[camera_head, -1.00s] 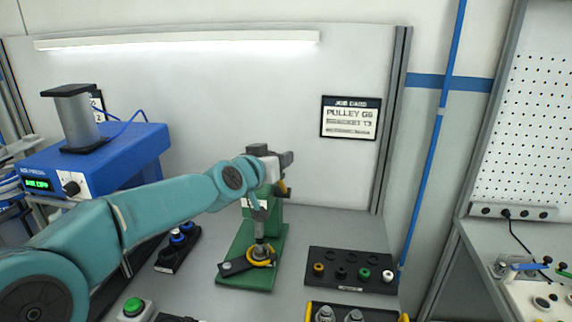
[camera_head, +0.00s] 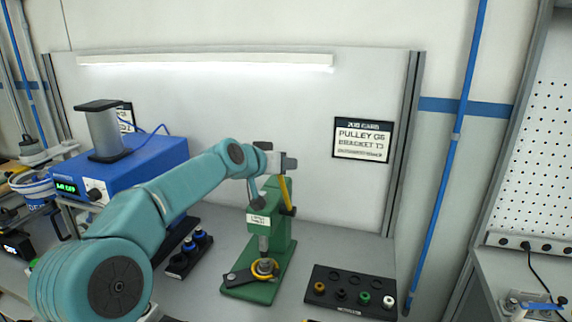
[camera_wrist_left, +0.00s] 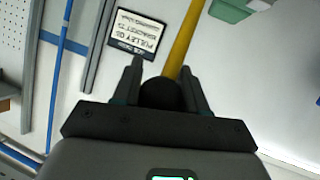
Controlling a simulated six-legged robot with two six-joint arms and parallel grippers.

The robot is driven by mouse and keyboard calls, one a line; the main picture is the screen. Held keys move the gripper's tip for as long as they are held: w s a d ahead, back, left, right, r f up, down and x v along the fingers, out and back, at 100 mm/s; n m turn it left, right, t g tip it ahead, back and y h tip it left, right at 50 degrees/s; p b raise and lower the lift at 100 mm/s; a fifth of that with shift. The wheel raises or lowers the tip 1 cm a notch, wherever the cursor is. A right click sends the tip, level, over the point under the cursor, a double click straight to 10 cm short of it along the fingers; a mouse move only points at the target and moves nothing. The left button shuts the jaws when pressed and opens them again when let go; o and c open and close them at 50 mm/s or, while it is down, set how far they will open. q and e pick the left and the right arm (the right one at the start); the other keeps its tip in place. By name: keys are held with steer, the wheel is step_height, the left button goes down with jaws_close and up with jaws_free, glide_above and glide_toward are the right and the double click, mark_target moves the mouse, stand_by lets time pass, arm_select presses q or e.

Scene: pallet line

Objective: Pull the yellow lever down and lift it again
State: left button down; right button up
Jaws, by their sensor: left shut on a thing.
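The yellow lever (camera_head: 285,187) stands on the right side of a green press (camera_head: 264,233) and points steeply up. My left gripper (camera_head: 289,163) is at the top end of the lever. In the left wrist view the gripper (camera_wrist_left: 161,80) is shut on the dark round knob (camera_wrist_left: 160,95) at the end of the yellow lever (camera_wrist_left: 184,40). Under the press ram a yellow ring (camera_head: 265,268) sits on the base. My right gripper is in neither view.
A blue machine (camera_head: 120,165) with a display stands at the left. A black tray with several coloured pegs (camera_head: 349,291) lies right of the press, and a black holder with blue-topped parts (camera_head: 189,254) lies left of it. A job card (camera_head: 362,139) hangs on the back panel.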

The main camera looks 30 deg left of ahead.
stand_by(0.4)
arm_select(q)
steer(key=c, duration=0.6)
jaws_free()
steer(key=shift+w, duration=0.1)
steer(key=shift+c, duration=0.2)
steer(key=b+v, duration=0.4)
steer(key=v, duration=1.2)
